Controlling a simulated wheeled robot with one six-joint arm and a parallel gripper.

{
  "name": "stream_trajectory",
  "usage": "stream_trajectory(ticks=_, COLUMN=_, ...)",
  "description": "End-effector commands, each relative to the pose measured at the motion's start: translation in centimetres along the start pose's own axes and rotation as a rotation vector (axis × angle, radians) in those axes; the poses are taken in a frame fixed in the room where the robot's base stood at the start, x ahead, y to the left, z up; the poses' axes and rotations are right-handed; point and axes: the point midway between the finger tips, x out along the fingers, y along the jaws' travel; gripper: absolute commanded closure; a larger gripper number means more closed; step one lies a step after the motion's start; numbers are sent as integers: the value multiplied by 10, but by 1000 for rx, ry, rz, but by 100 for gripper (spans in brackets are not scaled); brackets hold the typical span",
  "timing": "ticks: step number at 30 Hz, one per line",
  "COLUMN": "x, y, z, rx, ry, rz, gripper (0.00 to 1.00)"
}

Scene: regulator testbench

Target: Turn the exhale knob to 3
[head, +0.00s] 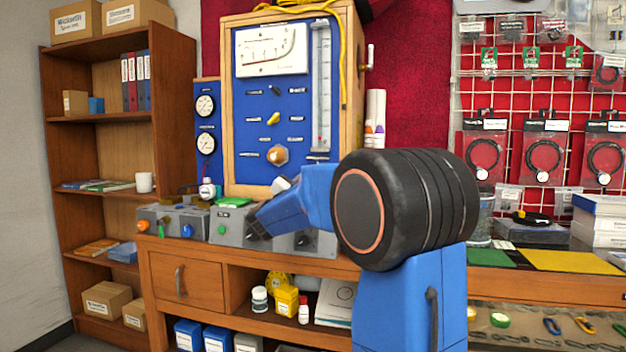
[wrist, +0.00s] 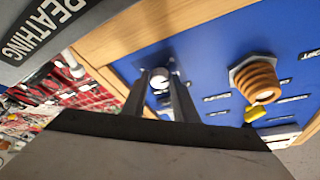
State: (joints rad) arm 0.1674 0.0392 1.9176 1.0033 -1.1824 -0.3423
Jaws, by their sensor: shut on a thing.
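In the wrist view, the two dark fingers of my gripper (wrist: 159,82) close on either side of a small round knob with a pale face (wrist: 158,74). No label beside this knob is readable, so I cannot tell its name or setting. In the head view, my blue arm reaches left to the bench in front of the blue panel (head: 250,130). My fingers are small and dark there, and the held knob cannot be made out. A grey box lettered "BREATHING" (wrist: 38,30) fills the upper left of the wrist view.
An orange-brown ribbed fitting (head: 277,155) and a yellow knob (head: 272,118) are on the panel; the fitting also shows in the wrist view (wrist: 258,82). Grey boxes (head: 232,226) crowd the bench below. A wooden shelf (head: 115,118) stands at left.

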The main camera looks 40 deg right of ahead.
Motion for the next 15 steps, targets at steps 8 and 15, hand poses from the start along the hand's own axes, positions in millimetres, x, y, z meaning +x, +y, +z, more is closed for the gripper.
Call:
stream_trajectory(ticks=8, x=0, y=-4, z=0, rx=242, ry=0, rz=100, gripper=96)
stream_trajectory(ticks=15, x=0, y=-6, z=-1, rx=453, ry=0, rz=189, gripper=96)
